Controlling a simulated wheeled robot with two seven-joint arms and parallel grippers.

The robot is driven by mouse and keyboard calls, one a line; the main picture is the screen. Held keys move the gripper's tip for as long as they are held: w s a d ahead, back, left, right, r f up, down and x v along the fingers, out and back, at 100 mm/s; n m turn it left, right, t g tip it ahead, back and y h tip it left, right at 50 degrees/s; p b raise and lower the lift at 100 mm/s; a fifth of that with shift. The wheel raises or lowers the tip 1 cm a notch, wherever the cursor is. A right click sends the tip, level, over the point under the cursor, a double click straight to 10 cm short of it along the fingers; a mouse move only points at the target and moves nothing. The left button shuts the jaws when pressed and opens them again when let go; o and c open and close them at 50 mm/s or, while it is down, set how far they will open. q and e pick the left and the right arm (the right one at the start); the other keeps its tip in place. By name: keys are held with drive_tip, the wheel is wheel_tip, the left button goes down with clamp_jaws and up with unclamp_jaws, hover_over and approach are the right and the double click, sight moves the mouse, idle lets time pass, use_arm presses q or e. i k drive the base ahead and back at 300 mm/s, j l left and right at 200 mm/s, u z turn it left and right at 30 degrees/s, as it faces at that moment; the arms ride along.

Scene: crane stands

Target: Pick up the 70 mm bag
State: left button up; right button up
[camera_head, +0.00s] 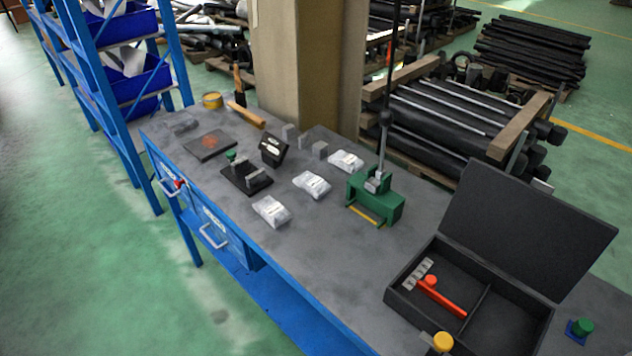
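Three clear-white plastic bags with pale labels lie flat on the grey workbench (290,268). One bag (271,211) is nearest the bench's front edge, a second bag (312,185) is in the middle, and a third bag (346,161) is farther back, beside the green stand. The label print is too small to read, so I cannot tell which is the 70 mm one. The bags are apart from each other. Neither of my grippers shows in the head view.
A green stand (376,200) with a tall rod stands right of the bags. An open black case (470,295) with a red-handled tool (442,297) is at the right. A black fixture (246,178) and a hammer (246,115) lie left. Bare bench lies in front of the stand.

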sight(349, 163)
drive_tip(key=i+j+z, duration=0.15)
drive_tip(key=j+z, duration=0.8)
drive_tip(key=j, duration=0.25)
drive_tip(key=j+z, duration=0.5)
drive_tip(key=j, duration=0.1)
